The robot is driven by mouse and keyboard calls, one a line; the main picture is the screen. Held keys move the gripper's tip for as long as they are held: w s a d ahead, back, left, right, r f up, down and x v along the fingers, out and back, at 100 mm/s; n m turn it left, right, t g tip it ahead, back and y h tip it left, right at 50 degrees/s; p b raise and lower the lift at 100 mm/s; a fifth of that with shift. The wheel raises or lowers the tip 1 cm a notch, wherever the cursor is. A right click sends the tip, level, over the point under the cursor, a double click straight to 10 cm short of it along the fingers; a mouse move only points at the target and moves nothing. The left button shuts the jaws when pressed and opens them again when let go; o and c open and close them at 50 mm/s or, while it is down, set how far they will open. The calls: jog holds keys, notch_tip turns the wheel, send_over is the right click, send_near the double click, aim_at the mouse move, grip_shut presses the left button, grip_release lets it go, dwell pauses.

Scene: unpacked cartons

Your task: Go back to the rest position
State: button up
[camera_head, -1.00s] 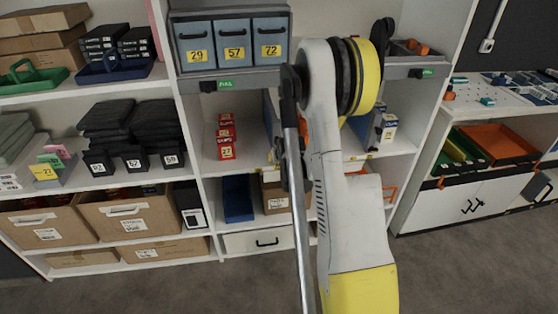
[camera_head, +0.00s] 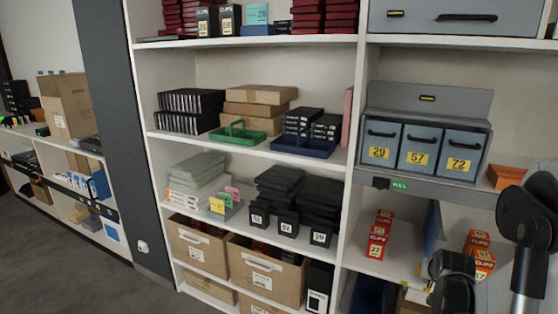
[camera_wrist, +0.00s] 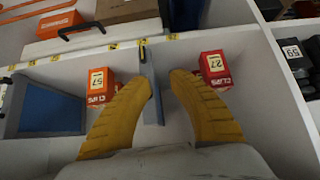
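My gripper (camera_wrist: 162,90) shows in the wrist view as two yellow ribbed fingers spread apart, with nothing held between them. Behind the gap is a thin blue-grey divider (camera_wrist: 153,95) in a white shelf compartment. An orange-red box labelled 57 (camera_wrist: 100,86) stands to the left of the fingers, and a red box labelled 27 (camera_wrist: 214,70) is close by the right finger; I cannot tell if they touch. In the head view, part of my arm (camera_head: 530,225) shows at the lower right; the gripper fingers are not visible there.
White shelving (camera_head: 255,160) fills the head view. Red clips boxes (camera_head: 379,235) stand in the right bay, below blue-grey drawers (camera_head: 417,146). Cardboard cartons (camera_head: 265,272) sit on the lower shelf. Open grey floor (camera_head: 80,265) lies at the lower left.

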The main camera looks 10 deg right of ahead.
jog(key=s+a+r+n+y, duration=0.1)
jog(key=s+a+r, duration=0.3)
jog(key=a+r, duration=0.45)
jog(key=s+a+r+n+y, duration=0.15)
jog(key=s+a+r, duration=0.3)
jog(key=a, duration=0.65)
jog(key=s+a+r+n+y, duration=0.1)
jog(key=s+a+n, duration=0.2)
jog(key=s+a, duration=1)
jog(key=shift+s+r+g+y, duration=0.3)
jog(key=shift+s+y, duration=0.05)
jog(key=shift+s, duration=0.8)
